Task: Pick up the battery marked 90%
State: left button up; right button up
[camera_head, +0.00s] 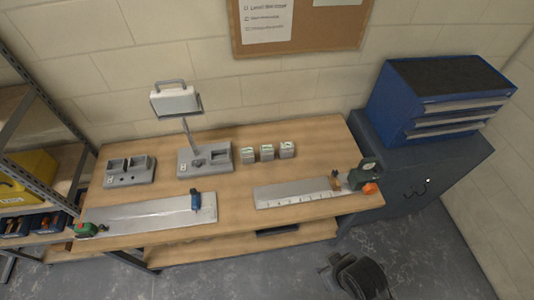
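Three small pale grey blocks stand apart in a row on the workbench, a left block (248,155), a middle block (267,153) and a right block (287,150). They look like the batteries. Each has a whitish top with a small green marking, too small to read, so I cannot tell which is marked 90%. Neither of my grippers is seen in the head view.
Left of the blocks are a grey stand with a lamp-like head (206,159) and a grey two-pocket holder (129,171). Metal plates (145,215) lie in front, with a green-and-orange tool (364,176) at right. A blue drawer cabinet (425,100) stands beyond. Bare wood (240,190) lies between.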

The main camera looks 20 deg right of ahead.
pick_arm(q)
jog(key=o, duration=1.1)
